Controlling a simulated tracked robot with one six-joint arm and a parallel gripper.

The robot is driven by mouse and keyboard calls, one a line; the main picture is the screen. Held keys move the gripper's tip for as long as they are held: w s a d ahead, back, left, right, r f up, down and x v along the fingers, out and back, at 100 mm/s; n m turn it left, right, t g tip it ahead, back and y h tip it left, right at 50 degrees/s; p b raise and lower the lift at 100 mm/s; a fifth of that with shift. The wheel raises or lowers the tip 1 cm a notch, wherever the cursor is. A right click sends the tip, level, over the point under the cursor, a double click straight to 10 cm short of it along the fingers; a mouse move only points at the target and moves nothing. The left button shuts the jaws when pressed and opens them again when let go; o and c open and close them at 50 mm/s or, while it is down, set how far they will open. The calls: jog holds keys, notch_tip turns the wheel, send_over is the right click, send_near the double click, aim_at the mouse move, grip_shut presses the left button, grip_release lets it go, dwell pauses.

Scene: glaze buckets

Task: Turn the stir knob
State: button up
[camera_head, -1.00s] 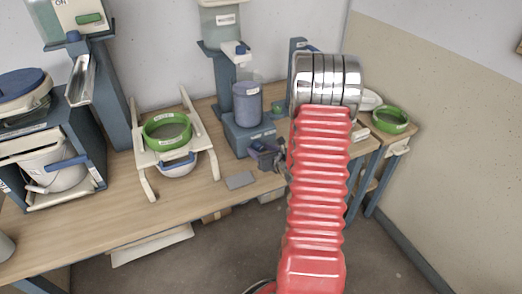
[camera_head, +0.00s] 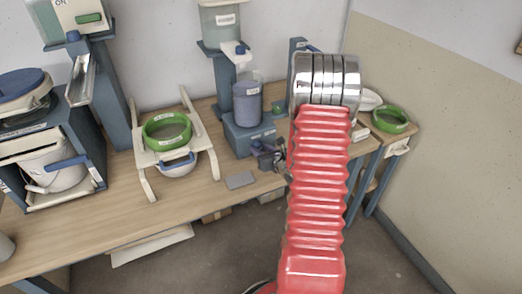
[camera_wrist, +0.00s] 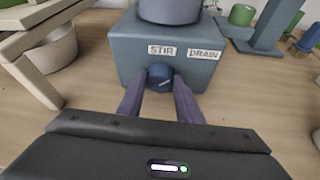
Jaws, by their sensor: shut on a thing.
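The stir knob (camera_wrist: 160,76) is a round blue dial with a pale mark, on the front of a blue-grey base box (camera_wrist: 197,70). A label reading STIR is above it, and one reading DRAIN is to the right. My gripper (camera_wrist: 160,82) has its two fingers on either side of the knob, shut on it. In the head view the gripper (camera_head: 277,160) is small and dark at the base box (camera_head: 240,138), and the knob is hidden there. A blue-grey container (camera_head: 248,104) stands on the box.
A cream stand with a green-rimmed sieve (camera_head: 167,132) is to the left, over a white bowl (camera_head: 178,168). A grey flat pad (camera_head: 240,180) lies in front of the box. Another green ring (camera_head: 390,120) is at the right. The table front is mostly clear.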

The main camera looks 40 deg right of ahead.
dwell(0.3)
jog(key=m, duration=0.1)
jog(key=m+y, duration=0.1)
jog(key=m+t+y, duration=0.1)
jog(key=shift+s+d+f+m, duration=0.1)
jog(key=shift+d+f+m, duration=0.05)
jog(key=shift+d+m, duration=0.15)
jog(key=shift+d+f+m+t+y, duration=0.1)
jog(key=shift+m+t+y, duration=0.4)
jog(key=shift+m, duration=0.5)
jog(key=shift+f+m+t+y, duration=0.1)
jog(key=shift+m+t+y, duration=0.2)
jog(key=shift+m+y, duration=0.5)
jog(key=o, duration=1)
jog(key=shift+r, duration=0.1)
jog(key=shift+o, duration=0.2)
jog(key=shift+s, duration=0.1)
jog(key=a+v, duration=0.1)
jog(key=v, duration=1.2)
jog(key=shift+s+d, duration=0.3)
jog(key=shift+s, duration=0.05)
